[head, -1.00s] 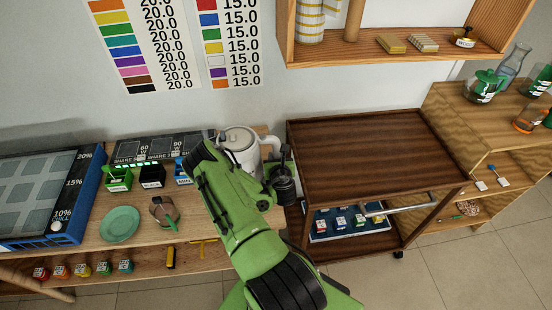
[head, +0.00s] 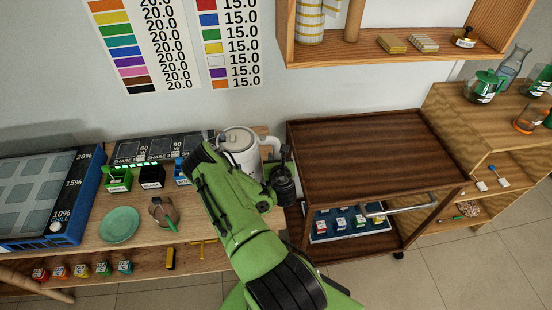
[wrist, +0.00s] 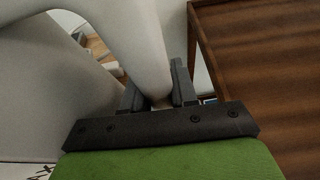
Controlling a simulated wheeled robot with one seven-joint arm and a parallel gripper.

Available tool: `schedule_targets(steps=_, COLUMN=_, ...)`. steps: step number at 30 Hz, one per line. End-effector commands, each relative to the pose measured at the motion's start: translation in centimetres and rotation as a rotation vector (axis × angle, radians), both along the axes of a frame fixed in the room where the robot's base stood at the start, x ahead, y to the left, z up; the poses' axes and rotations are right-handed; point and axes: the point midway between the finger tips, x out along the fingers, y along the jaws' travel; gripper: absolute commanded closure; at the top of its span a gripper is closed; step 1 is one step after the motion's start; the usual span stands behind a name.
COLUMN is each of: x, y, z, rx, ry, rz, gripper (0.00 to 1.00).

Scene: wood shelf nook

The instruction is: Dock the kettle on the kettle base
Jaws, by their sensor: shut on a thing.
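The white kettle (head: 238,144) is upright over the right end of the wooden workbench, partly hidden behind my green arm. Its white handle (head: 271,143) points right, toward the dark wooden cart. In the wrist view, the two dark fingers of my gripper (wrist: 157,80) are closed around the lower part of the handle (wrist: 148,40), and the kettle's pale body (wrist: 45,85) fills the left side. The kettle's underside is hidden by my arm, so I cannot tell whether it touches anything below. I cannot make out the kettle base in either view.
The dark brown cart (head: 370,150) stands close on the right. Left of the kettle are small labelled bins (head: 152,177), a green plate (head: 119,224) and a brownish vessel (head: 163,211). A wall shelf (head: 400,52) hangs above the cart.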

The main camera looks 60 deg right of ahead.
Motion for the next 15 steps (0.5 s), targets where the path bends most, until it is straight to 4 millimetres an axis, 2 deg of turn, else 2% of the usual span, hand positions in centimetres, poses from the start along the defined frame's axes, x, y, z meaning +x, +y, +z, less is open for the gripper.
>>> schedule_targets(steps=15, x=0.06, y=-0.03, z=-0.93, rx=0.000, ry=-0.003, rz=0.000, gripper=1.00)
